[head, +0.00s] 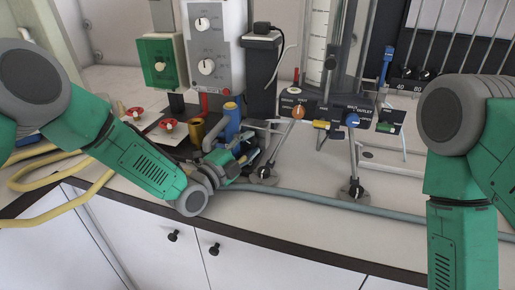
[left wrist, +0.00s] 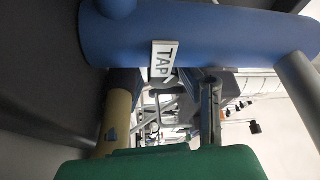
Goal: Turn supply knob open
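Two knobs face me on the dark valve blocks at the foot of the manometer board in the head view: an orange knob (head: 299,112) on the left and a blue knob (head: 352,120) on the right. The print beside the blue knob seems to read OUTLET; I cannot tell for certain which is the supply knob. My left gripper (head: 254,152) is low, left of the orange knob and apart from it, beside a blue pipe (head: 232,118). Its fingers are small and partly hidden, so their opening is unclear. My right gripper is outside the view.
The blue pipe with a TAP label (left wrist: 163,60) crosses close in the left wrist view. Red valve handles (head: 168,124) and a yellow hose (head: 62,178) lie left. A grey hose (head: 310,196) runs along the counter (head: 290,220). Metal stand legs rise below the knobs.

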